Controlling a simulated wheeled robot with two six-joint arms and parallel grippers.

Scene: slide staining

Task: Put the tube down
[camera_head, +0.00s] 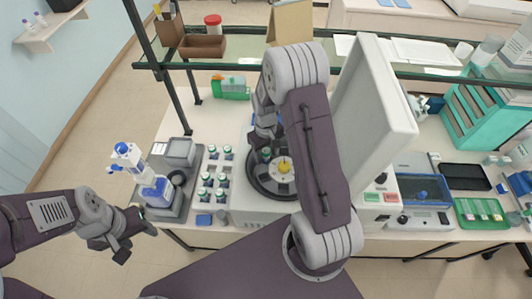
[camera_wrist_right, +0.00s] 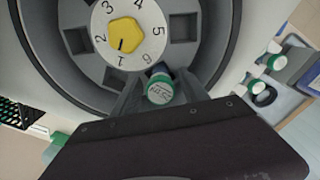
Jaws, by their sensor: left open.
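A tube with a green and white cap (camera_wrist_right: 160,90) sits between the fingers of my right gripper (camera_wrist_right: 160,98), which appear closed on it. It is over the rotor, by an opening near number 1; how deep it sits is hidden. The centrifuge rotor (camera_wrist_right: 118,70) has a yellow hub (camera_wrist_right: 125,34) ringed by numbers and square slots. In the head view, my right gripper (camera_head: 266,134) is above the left side of the open centrifuge bowl (camera_head: 259,186), with the green cap (camera_head: 266,153) just below it. My left gripper (camera_head: 134,245) is open and empty, off the table's front left.
The raised white centrifuge lid (camera_head: 376,88) stands right of the bowl. A blue tray (camera_head: 424,190) and green slide tray (camera_head: 480,213) are at right.

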